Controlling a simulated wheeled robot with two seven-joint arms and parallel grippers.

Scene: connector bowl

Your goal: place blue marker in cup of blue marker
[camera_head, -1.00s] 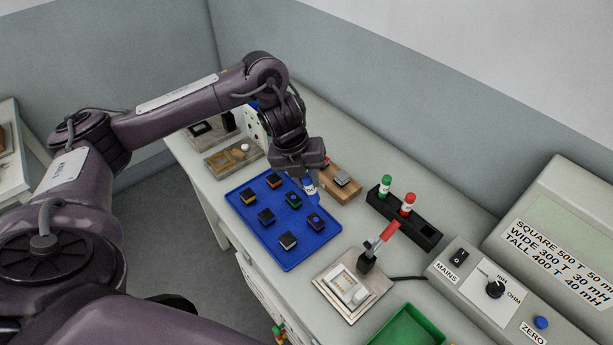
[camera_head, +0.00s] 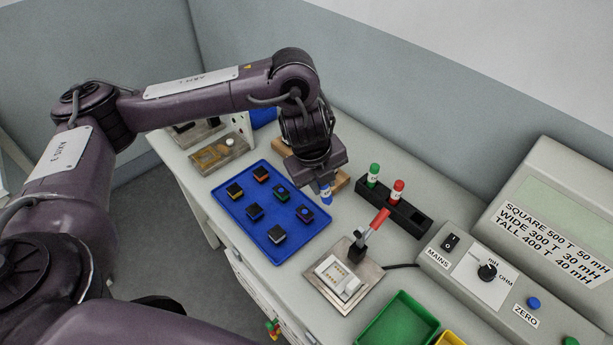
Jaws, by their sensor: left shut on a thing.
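My left gripper (camera_head: 323,182) is shut on the blue marker (camera_head: 326,194), which hangs below the fingers, roughly upright, just right of the blue tray's far right corner. The black marker holder (camera_head: 407,217) stands to the right of it. A green marker (camera_head: 373,175) and a red marker (camera_head: 396,192) stand upright in two of its cups. The cup at its near right end looks empty. My right gripper is not in view.
A blue tray (camera_head: 264,242) with several dark cubes lies left of the marker. A fixture with a red-handled lever (camera_head: 379,219) stands in front of the holder. A meter box (camera_head: 468,262) is on the right and a green bin (camera_head: 398,322) at the front. A wooden block lies behind the gripper.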

